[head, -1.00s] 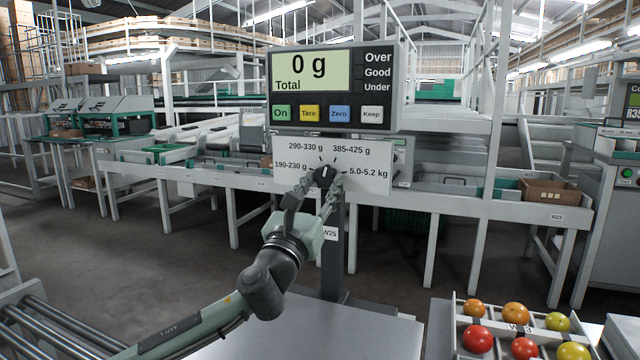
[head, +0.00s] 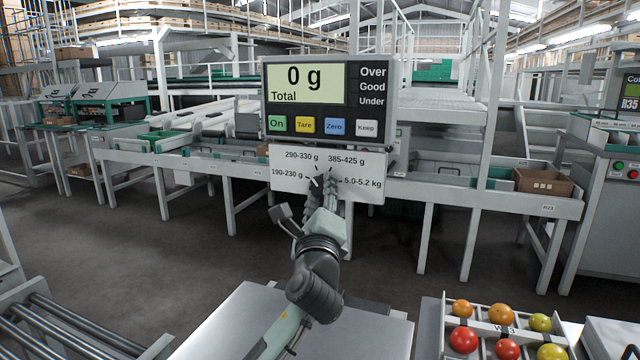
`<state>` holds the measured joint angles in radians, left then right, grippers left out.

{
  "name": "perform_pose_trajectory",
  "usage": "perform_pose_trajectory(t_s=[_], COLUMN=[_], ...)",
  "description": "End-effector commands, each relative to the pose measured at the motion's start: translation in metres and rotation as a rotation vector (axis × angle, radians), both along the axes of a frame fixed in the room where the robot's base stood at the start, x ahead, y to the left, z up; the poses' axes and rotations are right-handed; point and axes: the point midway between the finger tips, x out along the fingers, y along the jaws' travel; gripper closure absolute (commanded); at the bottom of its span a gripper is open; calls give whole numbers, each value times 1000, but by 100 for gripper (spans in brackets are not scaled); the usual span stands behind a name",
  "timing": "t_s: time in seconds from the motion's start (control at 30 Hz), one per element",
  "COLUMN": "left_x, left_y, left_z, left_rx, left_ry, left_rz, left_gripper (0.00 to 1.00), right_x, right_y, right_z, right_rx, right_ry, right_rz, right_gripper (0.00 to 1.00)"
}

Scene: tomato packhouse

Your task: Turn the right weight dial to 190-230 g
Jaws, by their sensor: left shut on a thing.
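The scale (head: 331,100) reads 0 g Total on its display. Below it, a white dial plate (head: 285,187) carries four marks: 190-230 g at lower left, 290-330 g at upper left, 385-425 g at upper right and 5.0-5.2 kg at lower right. My left gripper (head: 325,182) reaches up from below, its fingers shut on the black dial knob at the plate's middle. The fingers and gripper body hide most of the knob, so I cannot tell where its pointer stands. My right gripper is not in view.
A metal bench top (head: 375,335) lies below the scale. A tray (head: 450,322) of red, orange and yellow tomatoes stands at the lower right. A conveyor line with a brown crate (head: 541,183) runs behind. Rollers (head: 75,325) are at lower left.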

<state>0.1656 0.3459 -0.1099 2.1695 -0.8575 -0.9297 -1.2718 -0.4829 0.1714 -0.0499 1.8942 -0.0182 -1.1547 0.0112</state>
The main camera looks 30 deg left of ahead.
Motion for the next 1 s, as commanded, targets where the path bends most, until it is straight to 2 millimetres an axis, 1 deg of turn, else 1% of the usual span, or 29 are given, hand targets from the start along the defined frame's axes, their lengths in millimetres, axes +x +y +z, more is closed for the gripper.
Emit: perform_pose_trajectory(t_s=[0.03,0.17,0.2,0.3,0.4,0.5,0.7,1.0], left_x=[0,0,0,0,0,1,1,1], left_y=[-1,-2,-2,-2,-2,-2,-2,-2], left_z=[4,5,5,5,5,5,6,6], left_rx=[-48,-167,-204,-290,-368,-438,-543,-616], left_ry=[-9,-38,-48,-69,-88,-105,-130,-148], left_rz=[-1,0,0,-1,0,0,0,-1], left_gripper=[91,91,91,91,91,91,91,91], right_x=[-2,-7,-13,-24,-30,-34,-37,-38], right_y=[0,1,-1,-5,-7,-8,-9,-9], right_z=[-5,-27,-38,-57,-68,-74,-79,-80], right_rx=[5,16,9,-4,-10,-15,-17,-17], right_ry=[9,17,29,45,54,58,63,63], right_rz=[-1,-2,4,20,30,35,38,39], right_gripper=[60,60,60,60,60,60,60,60])
